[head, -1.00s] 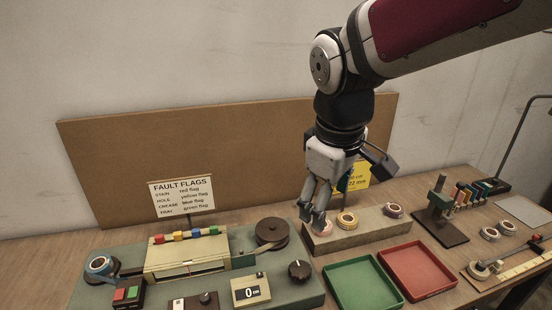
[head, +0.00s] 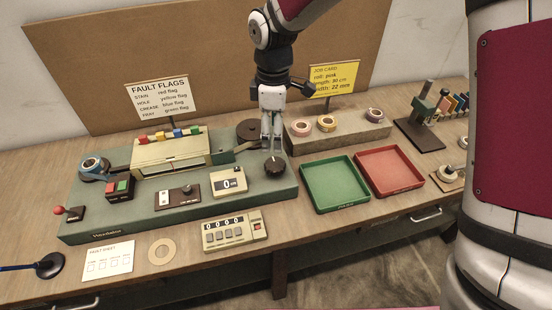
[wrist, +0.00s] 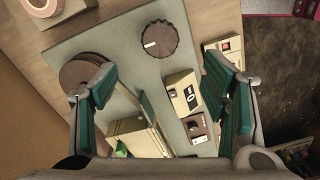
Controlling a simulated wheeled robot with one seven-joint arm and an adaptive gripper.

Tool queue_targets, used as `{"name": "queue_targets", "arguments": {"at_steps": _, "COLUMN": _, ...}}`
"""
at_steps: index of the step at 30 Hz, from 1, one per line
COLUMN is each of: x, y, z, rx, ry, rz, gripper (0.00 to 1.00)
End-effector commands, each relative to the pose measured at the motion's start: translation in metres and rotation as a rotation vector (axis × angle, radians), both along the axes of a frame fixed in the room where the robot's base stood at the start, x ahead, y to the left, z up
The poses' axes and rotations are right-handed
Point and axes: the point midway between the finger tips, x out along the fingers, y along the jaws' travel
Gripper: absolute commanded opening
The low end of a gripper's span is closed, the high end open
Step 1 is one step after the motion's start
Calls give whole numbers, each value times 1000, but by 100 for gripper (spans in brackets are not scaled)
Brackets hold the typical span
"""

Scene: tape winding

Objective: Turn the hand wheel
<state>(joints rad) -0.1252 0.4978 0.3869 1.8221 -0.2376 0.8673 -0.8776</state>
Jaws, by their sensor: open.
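The hand wheel appears to be the dark ridged knob (head: 275,168) at the right end of the green machine base. In the wrist view the knob (wrist: 160,39) shows from above, with a white mark on its left side. My gripper (head: 271,148) points down just over the knob in the head view, its fingers close to it. In the wrist view my gripper (wrist: 163,80) is open and empty, with its green-padded fingers wide apart. The knob lies beyond the fingertips, between their lines. I cannot tell the exact gap.
A dark brown reel (head: 249,131) stands on the machine (head: 100,222) behind the knob. A counter box (head: 228,181) reading 0 sits to its left. The green tray (head: 334,184) and red tray (head: 390,170) lie to the right. A block (head: 340,139) with tape rolls stands behind them.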

Motion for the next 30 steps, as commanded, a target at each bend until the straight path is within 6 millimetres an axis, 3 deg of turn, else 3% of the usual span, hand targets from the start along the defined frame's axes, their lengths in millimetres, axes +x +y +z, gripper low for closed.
{"name": "queue_targets", "arguments": {"at_steps": 9, "x": -2, "y": 0, "z": -63, "rx": -2, "ry": 4, "rz": 0, "gripper": 68}}
{"name": "queue_targets", "arguments": {"at_steps": 15, "x": -1, "y": 0, "z": -93, "rx": -1, "ry": 1, "rz": 0, "gripper": 68}}
{"name": "queue_targets", "arguments": {"at_steps": 21, "x": 0, "y": 0, "z": -106, "rx": 0, "ry": -1, "rz": -2, "gripper": 68}}
{"name": "queue_targets", "arguments": {"at_steps": 30, "x": 0, "y": 0, "z": -108, "rx": 0, "ry": -1, "rz": -2, "gripper": 68}}
